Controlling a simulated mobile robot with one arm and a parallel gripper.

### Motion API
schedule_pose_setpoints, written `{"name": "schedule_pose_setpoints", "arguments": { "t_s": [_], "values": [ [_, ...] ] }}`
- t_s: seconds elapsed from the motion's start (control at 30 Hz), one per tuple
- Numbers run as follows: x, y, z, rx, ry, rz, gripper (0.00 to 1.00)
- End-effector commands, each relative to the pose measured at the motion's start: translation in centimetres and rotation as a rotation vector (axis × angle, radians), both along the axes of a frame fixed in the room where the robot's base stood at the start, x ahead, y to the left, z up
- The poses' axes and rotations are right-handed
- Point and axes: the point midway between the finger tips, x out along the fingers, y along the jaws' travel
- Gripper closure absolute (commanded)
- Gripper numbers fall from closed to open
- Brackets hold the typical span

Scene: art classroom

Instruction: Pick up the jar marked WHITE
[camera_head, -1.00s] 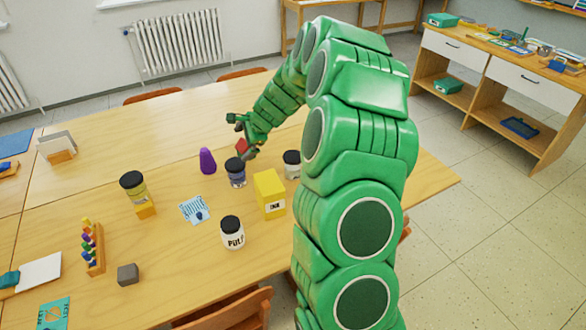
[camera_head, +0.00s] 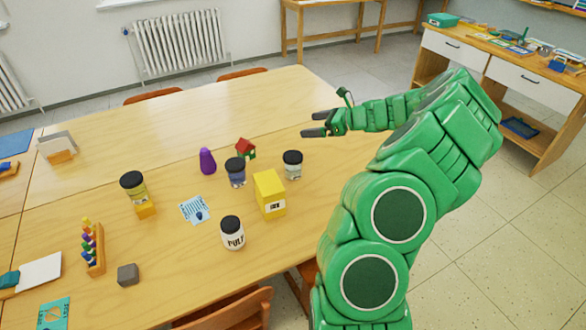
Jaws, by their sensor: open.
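Several black-lidded jars stand on the wooden table. One jar (camera_head: 292,168) at the right of the group has pale contents, but its label is too small to read. A blue-grey jar (camera_head: 236,175) stands left of it. A jar with a white label (camera_head: 233,236), seemingly reading PULP, stands at the front. A yellowish jar (camera_head: 134,192) stands at the left by a yellow block. I cannot make out the word WHITE on any of them. My gripper (camera_head: 318,124) is open and empty, above the table's right part, behind and right of the jars, with fingers pointing left.
A yellow box marked INK (camera_head: 268,194) stands between the front jar and the right jar. A purple object (camera_head: 207,161) and a small red-roofed house (camera_head: 246,149) stand near the blue-grey jar. A card (camera_head: 193,208) lies in front. The table's far part is clear.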

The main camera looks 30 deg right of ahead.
Motion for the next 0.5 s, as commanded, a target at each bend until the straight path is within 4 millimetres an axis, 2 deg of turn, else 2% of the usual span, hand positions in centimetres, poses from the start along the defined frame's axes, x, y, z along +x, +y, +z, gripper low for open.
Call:
{"name": "schedule_pose_setpoints", "arguments": {
  "t_s": [0.03,0.27,0.4,0.5],
  "values": [
    [0.0,0.0,-1.1,0.003,0.004,0.0,0.0],
    [0.0,0.1,-5.7,0.001,0.003,0.001,0.0],
    [0.0,0.0,-9.4,0.001,0.006,0.0,0.0],
    [0.0,0.0,-11.4,-0.002,0.003,0.001,0.0]
  ]
}}
